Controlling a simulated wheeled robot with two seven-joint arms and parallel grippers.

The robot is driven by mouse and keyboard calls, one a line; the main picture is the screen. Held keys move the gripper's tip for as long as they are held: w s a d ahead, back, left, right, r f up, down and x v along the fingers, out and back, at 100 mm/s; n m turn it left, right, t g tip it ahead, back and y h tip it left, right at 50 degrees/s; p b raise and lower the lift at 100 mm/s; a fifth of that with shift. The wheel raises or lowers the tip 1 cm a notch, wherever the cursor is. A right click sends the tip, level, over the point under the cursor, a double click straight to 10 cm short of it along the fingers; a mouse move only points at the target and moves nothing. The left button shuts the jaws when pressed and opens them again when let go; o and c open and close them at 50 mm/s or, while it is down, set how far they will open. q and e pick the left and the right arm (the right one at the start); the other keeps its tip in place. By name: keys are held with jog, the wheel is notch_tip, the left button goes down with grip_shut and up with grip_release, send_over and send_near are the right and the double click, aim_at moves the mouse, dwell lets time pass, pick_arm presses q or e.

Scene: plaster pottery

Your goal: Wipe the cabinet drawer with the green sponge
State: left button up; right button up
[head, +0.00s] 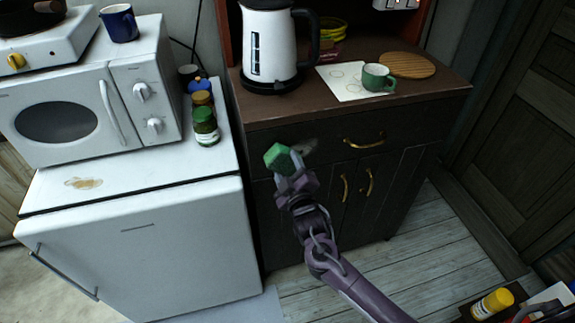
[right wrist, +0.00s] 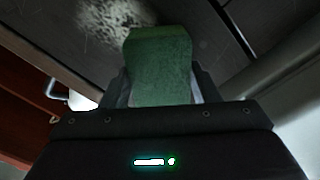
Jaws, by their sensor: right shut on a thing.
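My right gripper (head: 290,179) is shut on the green sponge (head: 279,158), in front of the left part of the dark cabinet drawer (head: 330,141). In the right wrist view, the sponge (right wrist: 160,65) stands up between the fingers. A pale smudge (head: 306,146) is on the drawer front just right of the sponge. It also shows in the right wrist view as a whitish patch (right wrist: 108,22) beside the sponge's far end. I cannot tell whether the sponge touches the drawer. The drawer has a brass handle (head: 364,142) and looks closed. My left gripper is not in view.
A white kettle (head: 268,45), a green cup (head: 377,77) and a round wooden board (head: 407,65) stand on the cabinet top. A white fridge (head: 140,240) with a microwave (head: 95,100) and jars (head: 205,125) is on the left.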

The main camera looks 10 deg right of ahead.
jog(key=s+p, duration=0.2)
jog(key=s, duration=0.1)
jog(key=shift+s+r, duration=0.15)
jog(key=shift+s, duration=0.15)
jog(key=shift+s+p, duration=0.45)
jog(key=shift+s, duration=0.3)
jog(key=shift+s+d, duration=0.1)
jog(key=shift+s, duration=0.15)
jog(key=s+p, duration=0.2)
jog(key=s, duration=0.1)
